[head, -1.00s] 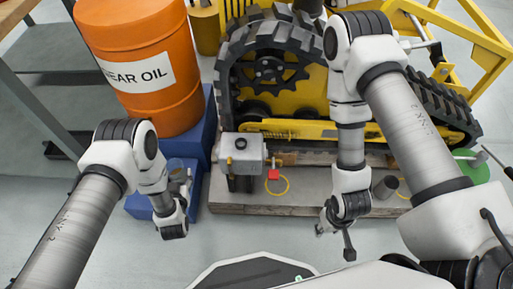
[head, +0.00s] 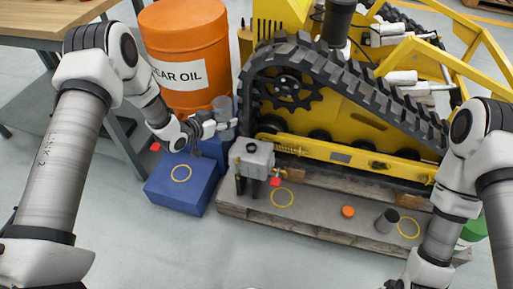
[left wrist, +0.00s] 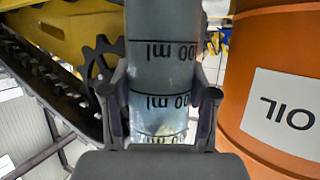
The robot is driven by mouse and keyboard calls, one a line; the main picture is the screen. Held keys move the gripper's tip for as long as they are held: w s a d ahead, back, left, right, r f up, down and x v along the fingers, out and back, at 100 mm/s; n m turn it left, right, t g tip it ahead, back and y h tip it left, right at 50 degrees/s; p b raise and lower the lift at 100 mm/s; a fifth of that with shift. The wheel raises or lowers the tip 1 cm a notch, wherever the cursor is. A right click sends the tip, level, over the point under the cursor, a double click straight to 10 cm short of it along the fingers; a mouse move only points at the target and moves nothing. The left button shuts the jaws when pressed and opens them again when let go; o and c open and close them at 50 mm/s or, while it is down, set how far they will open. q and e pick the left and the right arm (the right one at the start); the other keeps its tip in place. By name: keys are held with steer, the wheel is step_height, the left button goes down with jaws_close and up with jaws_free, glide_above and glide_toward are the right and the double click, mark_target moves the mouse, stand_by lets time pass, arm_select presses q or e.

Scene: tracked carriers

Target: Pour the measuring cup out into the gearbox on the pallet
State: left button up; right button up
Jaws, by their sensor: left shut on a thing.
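The measuring cup (head: 223,112) is a clear grey cylinder with black ml marks. My left gripper (head: 209,128) is shut on it and holds it above the blue blocks, up and left of the gearbox. In the left wrist view the cup (left wrist: 163,70) stands between both fingers (left wrist: 162,105), its marks upside down in the picture. The grey gearbox (head: 252,160) sits on the left end of the pallet (head: 325,215), with a dark round opening on top. My right gripper (head: 395,284) is mostly cut off at the bottom edge, so its jaws are unclear.
An orange oil drum (head: 188,50) stands behind the cup; a yellow tracked carrier (head: 340,110) stands behind the gearbox. A blue block (head: 170,195) with a yellow ring is at left. An orange cap (head: 348,211) and a dark cylinder (head: 387,221) are on the pallet. The front floor is clear.

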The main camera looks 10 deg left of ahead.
arm_select(q)
steer(key=shift+s+d+r+m, duration=0.1)
steer(key=shift+d+r+m, duration=0.1)
steer(key=shift+m, duration=0.1)
steer(key=shift+d+r+m+y+p, duration=0.15)
steer(key=shift+m+y+p, duration=0.15)
steer(key=shift+y, duration=0.2)
steer(key=shift+s+d+m+y, duration=0.15)
steer(key=shift+d+m+y, duration=0.2)
steer(key=shift+m+y, duration=0.2)
steer(key=shift+s+d+m+t+y+b, duration=0.15)
steer(key=shift+d+m+t+y+b, duration=0.25)
steer(key=shift+m, duration=0.25)
steer(key=shift+s+d+f+m+t+y+b, duration=0.1)
steer(key=shift+d+f+m+t+y+b, duration=0.25)
steer(key=shift+m+y+b, duration=0.5)
steer(key=shift+f+m+t+b, duration=0.25)
steer(key=shift+f+m+b, duration=0.1)
steer(key=shift+m+b, duration=0.65)
steer(key=shift+f+m+t+y+b, duration=0.5)
steer(key=shift+f+m+y+b, duration=0.5)
steer(key=shift+b, duration=1.1)
stand_by(2.1)
